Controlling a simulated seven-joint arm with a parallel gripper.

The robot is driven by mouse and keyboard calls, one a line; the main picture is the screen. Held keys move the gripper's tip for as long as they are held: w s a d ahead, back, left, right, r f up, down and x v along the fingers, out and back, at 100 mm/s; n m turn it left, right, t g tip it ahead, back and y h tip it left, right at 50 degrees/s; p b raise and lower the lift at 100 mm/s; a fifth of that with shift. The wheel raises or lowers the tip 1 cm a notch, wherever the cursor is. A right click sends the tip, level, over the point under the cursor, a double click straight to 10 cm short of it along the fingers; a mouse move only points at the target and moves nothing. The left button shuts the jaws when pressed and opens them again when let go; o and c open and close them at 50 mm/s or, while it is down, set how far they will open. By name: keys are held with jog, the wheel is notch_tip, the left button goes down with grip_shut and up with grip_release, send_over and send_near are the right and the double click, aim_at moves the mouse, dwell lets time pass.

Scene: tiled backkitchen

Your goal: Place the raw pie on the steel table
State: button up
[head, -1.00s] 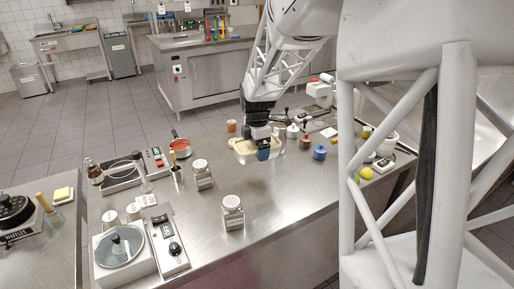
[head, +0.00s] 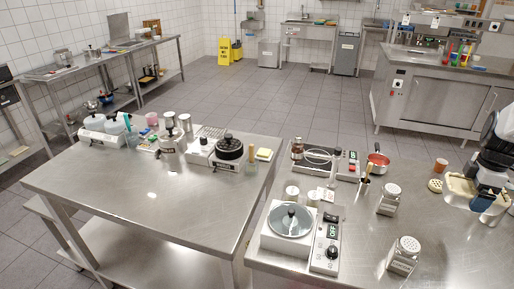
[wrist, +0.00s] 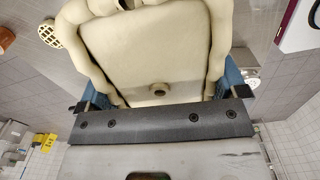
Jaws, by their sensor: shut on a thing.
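My gripper (head: 485,198) is at the right edge of the head view, over the right-hand steel counter. Its blue fingers are shut on a pale cream, thick-rimmed slab that I take to be the raw pie (head: 461,187). In the wrist view the raw pie (wrist: 150,55) fills the middle, with a rolled edge and a small round knob. Whether it touches the counter is unclear.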

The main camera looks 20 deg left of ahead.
jog(key=r, duration=0.7)
jog(key=shift+w+a, duration=0.1)
jog(key=shift+a, duration=0.1)
jog(key=w+a+n, duration=0.2)
jog(key=w+a, duration=0.2)
jog(key=a, duration=0.5)
jog(key=w+a+n, duration=0.2)
jog(key=w+a, duration=0.2)
jog(key=a, duration=0.5)
jog(key=a+n, duration=0.7)
jog(key=a, duration=2.6)
jog(key=s+a+n, duration=0.3)
jog(key=s+a, duration=0.4)
jog(key=a, duration=0.5)
jog(key=s+a+n, duration=0.2)
jog(key=s+a, duration=0.4)
jog(key=a, duration=0.6)
jog(key=s+a+n, duration=0.3)
jog(key=s+a, duration=0.4)
jog(key=a, duration=0.6)
jog(key=f, duration=1.5)
jog(key=shift+w+d+f, duration=0.15)
jog(key=shift+w+f, duration=0.05)
jog(key=shift+f, duration=0.25)
